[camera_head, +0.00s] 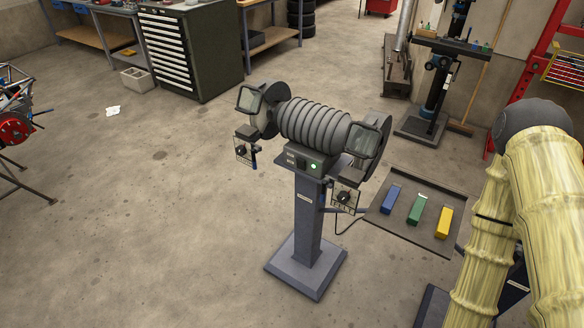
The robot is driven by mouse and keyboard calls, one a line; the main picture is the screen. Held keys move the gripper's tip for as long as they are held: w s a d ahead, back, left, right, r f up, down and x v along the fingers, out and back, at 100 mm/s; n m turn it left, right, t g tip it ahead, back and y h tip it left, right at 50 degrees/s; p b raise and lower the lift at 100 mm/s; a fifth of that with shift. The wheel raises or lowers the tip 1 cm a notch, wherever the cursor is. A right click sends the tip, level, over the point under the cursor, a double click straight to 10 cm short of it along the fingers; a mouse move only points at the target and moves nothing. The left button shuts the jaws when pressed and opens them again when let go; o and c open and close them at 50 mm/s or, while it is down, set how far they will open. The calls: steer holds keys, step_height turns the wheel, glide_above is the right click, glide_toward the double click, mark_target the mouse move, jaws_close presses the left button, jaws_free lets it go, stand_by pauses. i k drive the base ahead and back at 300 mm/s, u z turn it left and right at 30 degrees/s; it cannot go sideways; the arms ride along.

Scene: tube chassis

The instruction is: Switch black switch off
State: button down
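A grey bench grinder (316,123) stands on a blue-grey pedestal (307,225) in the middle of the view. A small control panel on its front has a lit green lamp (313,166). A small black switch (301,162) appears just left of the lamp; its position is too small to read. My yellow arm folds at the right side of the view, well apart from the grinder. My gripper is not in view.
A drill press (437,90) stands behind. A black drawer cabinet (190,50) is at the back left. Floor left and in front of the pedestal is clear.

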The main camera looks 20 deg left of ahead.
mark_target(301, 163)
steer(key=k, duration=1.3)
steer(key=u, duration=0.9)
steer(key=i, duration=1.55)
steer(key=z, duration=0.85)
